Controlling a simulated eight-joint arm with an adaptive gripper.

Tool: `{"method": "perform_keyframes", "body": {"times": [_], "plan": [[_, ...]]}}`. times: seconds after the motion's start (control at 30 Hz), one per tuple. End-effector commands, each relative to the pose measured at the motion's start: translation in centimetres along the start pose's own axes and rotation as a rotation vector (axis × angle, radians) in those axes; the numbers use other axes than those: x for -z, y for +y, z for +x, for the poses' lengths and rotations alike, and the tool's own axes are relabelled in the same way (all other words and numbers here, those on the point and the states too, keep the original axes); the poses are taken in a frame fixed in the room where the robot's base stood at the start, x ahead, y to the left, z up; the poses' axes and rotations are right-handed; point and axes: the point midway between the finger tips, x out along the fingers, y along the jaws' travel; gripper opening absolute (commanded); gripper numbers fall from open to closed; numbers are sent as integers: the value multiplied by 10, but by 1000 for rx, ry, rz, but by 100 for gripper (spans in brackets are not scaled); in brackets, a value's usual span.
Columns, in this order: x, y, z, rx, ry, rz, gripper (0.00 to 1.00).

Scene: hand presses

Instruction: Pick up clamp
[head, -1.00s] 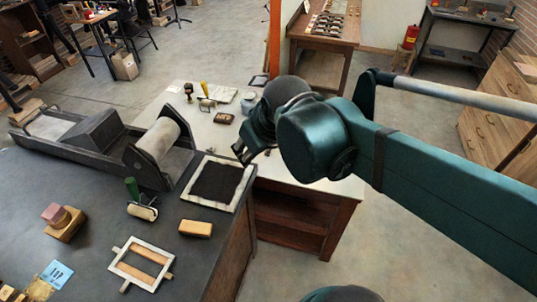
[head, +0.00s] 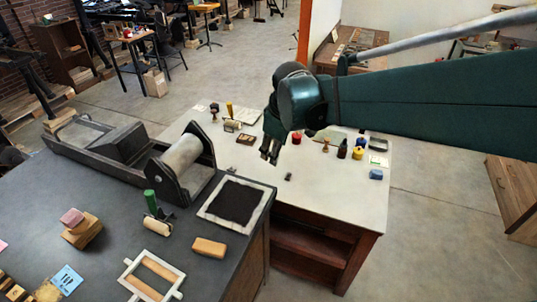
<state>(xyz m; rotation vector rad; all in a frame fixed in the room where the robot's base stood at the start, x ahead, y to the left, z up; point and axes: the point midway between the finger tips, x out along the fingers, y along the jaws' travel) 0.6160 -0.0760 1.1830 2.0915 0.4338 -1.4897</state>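I cannot clearly make out a clamp. A small dark object (head: 288,177) lies on the pale tabletop (head: 335,195), and it is too small to identify for sure. My gripper (head: 270,157) hangs over that table with its fingers pointing down. It appears above and slightly left of the small dark object, apart from it in the picture. I see nothing between the fingers, but they are too small and dark to show whether they are open.
The dark bench at left bears a roller press (head: 182,155), a framed black sheet (head: 236,201), a green-handled roller (head: 155,212), a tan block (head: 209,246) and a wooden frame (head: 152,274). Bottles and a blue item (head: 376,174) stand on the pale table. Its front middle is mostly clear.

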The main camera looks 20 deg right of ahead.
Motion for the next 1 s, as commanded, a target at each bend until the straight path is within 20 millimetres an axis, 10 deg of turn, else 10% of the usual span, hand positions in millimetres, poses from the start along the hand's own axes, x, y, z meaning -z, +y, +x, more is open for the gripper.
{"method": "perform_keyframes", "body": {"times": [1.0], "plan": [[14,108,166,160,-125,-457,44]]}}
